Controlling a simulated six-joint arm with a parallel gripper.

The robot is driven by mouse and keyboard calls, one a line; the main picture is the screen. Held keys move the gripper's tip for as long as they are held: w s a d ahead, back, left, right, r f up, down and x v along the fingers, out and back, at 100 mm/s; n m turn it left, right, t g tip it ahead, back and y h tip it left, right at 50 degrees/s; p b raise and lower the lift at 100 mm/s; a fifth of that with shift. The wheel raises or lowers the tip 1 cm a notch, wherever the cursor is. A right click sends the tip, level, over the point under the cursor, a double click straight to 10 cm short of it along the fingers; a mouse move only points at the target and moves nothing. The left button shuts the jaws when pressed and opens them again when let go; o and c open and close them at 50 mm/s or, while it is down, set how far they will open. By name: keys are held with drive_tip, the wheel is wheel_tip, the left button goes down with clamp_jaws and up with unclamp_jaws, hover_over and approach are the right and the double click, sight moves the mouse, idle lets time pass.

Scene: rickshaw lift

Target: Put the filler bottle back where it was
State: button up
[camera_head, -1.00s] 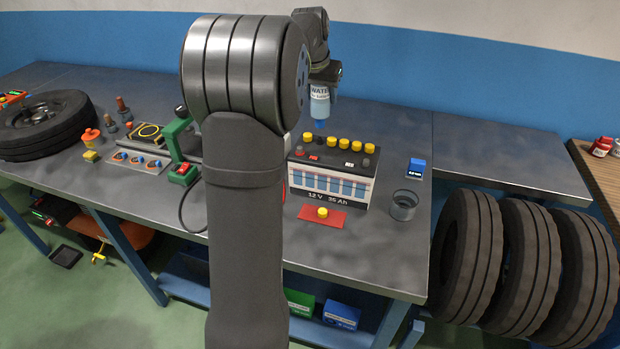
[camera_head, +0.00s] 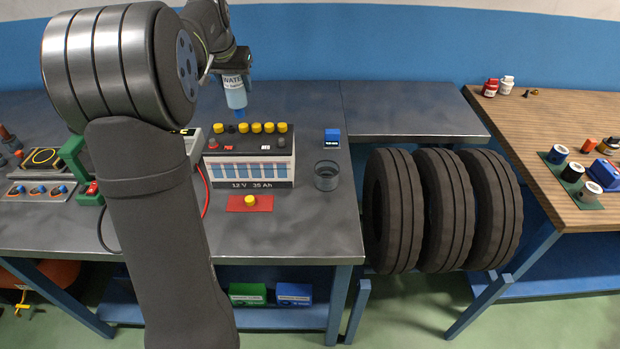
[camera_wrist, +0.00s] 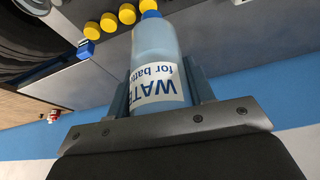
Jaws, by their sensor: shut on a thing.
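The filler bottle (camera_head: 235,95) is light blue with a white label reading "WATE..." and a blue tip pointing down. My gripper (camera_head: 238,78) is shut on it and holds it in the air above the back of the grey bench, behind the battery. In the wrist view the bottle (camera_wrist: 157,60) sits between my two fingers, label showing, with its blue cap toward the battery's yellow caps. The battery (camera_head: 250,158) stands on the bench with its row of yellow caps along the top. A dark open round cup or holder (camera_head: 326,175) stands empty at the battery's right.
A small blue box (camera_head: 332,138) stands behind the round holder. A red pad with a yellow cap (camera_head: 250,203) lies before the battery. Several tyres (camera_head: 440,205) stand right of the bench. A wooden table (camera_head: 560,115) with jars is farther right.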

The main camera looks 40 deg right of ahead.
drive_tip(key=s+d+f+m, duration=0.15)
drive_tip(key=s+d, duration=0.25)
drive_tip(key=s, duration=0.7)
drive_tip(key=s+d+f+m+g, duration=0.1)
drive_tip(key=s+d+f, duration=0.25)
drive_tip(key=s, duration=0.75)
drive_tip(key=s+d+f+m, duration=0.2)
drive_tip(key=s+d, duration=0.3)
drive_tip(key=s, duration=0.6)
drive_tip(key=w+f, duration=1.1)
drive_tip(key=shift+w+f+h, duration=0.15)
drive_tip(key=shift+w+h, duration=0.05)
drive_tip(key=shift+h, duration=0.2)
drive_tip(key=shift+a+f, duration=0.1)
drive_tip(key=shift+f, duration=0.05)
drive_tip(key=shift+f, duration=0.25)
drive_tip(key=o, duration=0.6)
drive_tip(key=shift+f, duration=0.15)
drive_tip(key=o, duration=0.5)
